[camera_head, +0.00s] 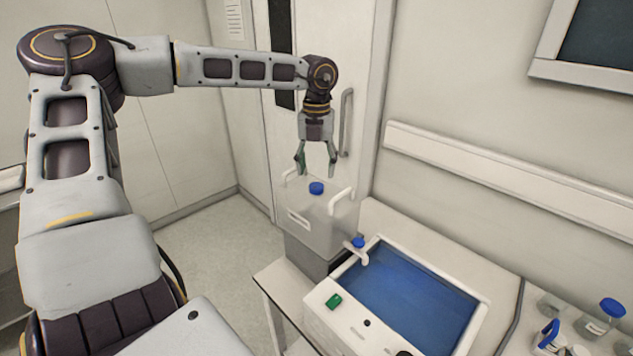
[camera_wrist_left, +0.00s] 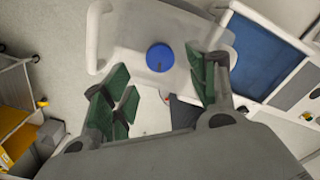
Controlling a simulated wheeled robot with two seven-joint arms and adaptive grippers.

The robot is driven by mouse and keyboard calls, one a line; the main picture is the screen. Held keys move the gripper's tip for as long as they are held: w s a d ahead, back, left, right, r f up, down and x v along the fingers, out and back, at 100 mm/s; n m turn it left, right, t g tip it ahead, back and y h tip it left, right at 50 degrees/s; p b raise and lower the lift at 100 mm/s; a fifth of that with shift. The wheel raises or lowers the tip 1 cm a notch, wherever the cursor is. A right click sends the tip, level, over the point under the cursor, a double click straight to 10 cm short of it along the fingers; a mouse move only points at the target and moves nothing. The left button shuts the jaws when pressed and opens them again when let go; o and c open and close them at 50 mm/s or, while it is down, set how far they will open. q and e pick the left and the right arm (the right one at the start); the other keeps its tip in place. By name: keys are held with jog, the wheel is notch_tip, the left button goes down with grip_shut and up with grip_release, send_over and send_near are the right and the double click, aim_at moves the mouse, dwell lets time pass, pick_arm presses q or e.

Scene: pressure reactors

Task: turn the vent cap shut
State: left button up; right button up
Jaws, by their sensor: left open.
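A blue vent cap (camera_head: 316,188) sits on top of a translucent carboy (camera_head: 322,226) with white handles. My left gripper (camera_head: 316,170) is open and points down above the cap, apart from it. In the left wrist view the cap (camera_wrist_left: 160,57) is a round blue disc on the carboy top (camera_wrist_left: 135,35), beyond the open green-padded fingers (camera_wrist_left: 163,90) and between their directions. Nothing is between the fingers. My right gripper is not in view.
A white bath with blue liquid (camera_head: 405,298) stands on the bench in front of the carboy. A blue-capped tap (camera_head: 358,243) is at the carboy's lower front. Blue-capped bottles (camera_head: 602,318) stand at the lower right. A cabinet door with a grey handle (camera_head: 346,122) is behind the gripper.

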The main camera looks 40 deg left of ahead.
aim_at(316, 186)
pick_arm(q)
notch_tip(316, 186, down, 4)
jog(key=shift+r, duration=0.25)
jog(key=shift+f, duration=1)
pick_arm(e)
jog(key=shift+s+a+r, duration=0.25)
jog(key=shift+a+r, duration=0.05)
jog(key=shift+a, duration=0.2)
